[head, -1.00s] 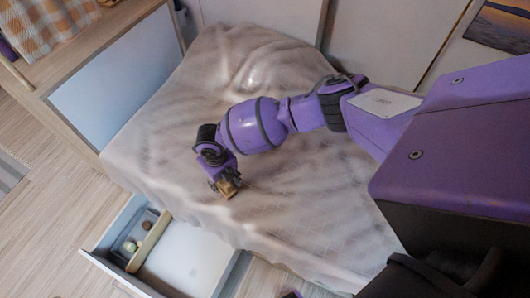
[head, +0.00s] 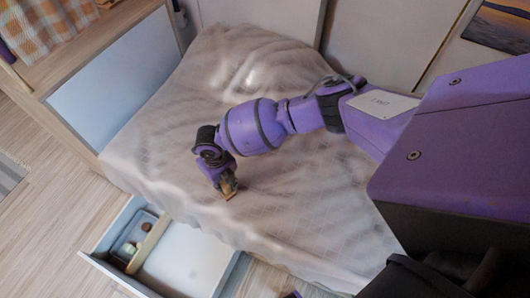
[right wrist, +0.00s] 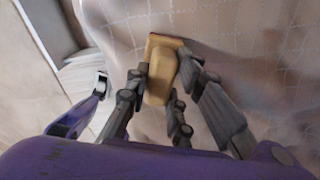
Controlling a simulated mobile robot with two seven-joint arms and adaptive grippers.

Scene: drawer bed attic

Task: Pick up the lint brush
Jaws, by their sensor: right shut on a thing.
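The lint brush (head: 230,196) is a small tan, wooden-looking block at the tip of my right gripper (head: 228,186), over the pale bedspread (head: 290,208). In the right wrist view the lint brush (right wrist: 160,82) shows as a flat tan plate with a rounded handle. The fingers of my right gripper (right wrist: 164,70) stand on both sides of the handle and are shut on it. I cannot tell whether the brush still touches the bedspread. My left gripper is not in view.
An open drawer (head: 192,265) juts out below the bed at lower left, with a small grey tray (head: 128,236) holding little round items. A shelf unit (head: 110,85) stands at the bed's left end, and a wall (head: 375,40) behind. The bed's middle is clear.

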